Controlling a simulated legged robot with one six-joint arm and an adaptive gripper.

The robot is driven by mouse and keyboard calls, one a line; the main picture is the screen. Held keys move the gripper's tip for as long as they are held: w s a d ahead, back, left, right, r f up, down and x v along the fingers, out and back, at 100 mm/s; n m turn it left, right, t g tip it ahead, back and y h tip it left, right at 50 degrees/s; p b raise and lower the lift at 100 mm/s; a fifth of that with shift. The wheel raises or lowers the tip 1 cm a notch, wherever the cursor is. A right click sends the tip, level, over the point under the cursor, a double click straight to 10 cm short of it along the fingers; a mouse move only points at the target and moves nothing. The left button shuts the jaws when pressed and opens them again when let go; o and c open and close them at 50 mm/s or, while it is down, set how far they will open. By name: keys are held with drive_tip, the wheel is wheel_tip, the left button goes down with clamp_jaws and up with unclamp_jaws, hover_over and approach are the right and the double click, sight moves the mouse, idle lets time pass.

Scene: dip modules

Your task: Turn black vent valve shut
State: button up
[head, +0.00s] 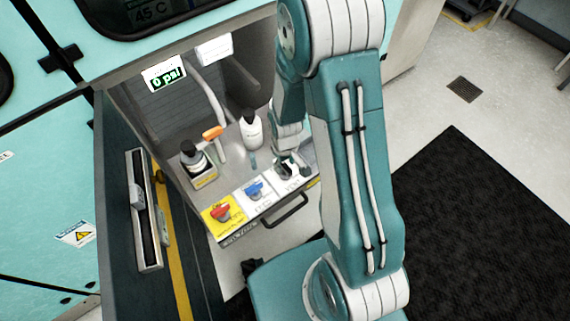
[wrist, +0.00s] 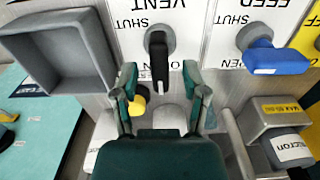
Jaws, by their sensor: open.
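The black vent valve (wrist: 159,62) sits on a white plate marked VENT, SHUT and OPEN. In the wrist view its handle points straight down from its round hub, towards the partly hidden OPEN mark; SHUT is printed to the left. My gripper (wrist: 166,86) is open, with one fingertip on each side of the handle's lower end. Gaps show between handle and fingertips. In the head view my gripper (head: 289,164) is over the vent plate at the right end of the valve row and hides much of the valve.
A blue feed valve (wrist: 275,60) is beside the vent plate. A red valve (head: 221,212) sits on a yellow plate. A grey open box (wrist: 62,52) stands close by. Bottles (head: 250,130) stand behind the row, and a display (head: 165,76) reads 0 psi. A handle bar (head: 285,212) is in front.

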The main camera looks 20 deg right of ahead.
drive_tip(key=shift+f, duration=0.55)
clamp_jaws()
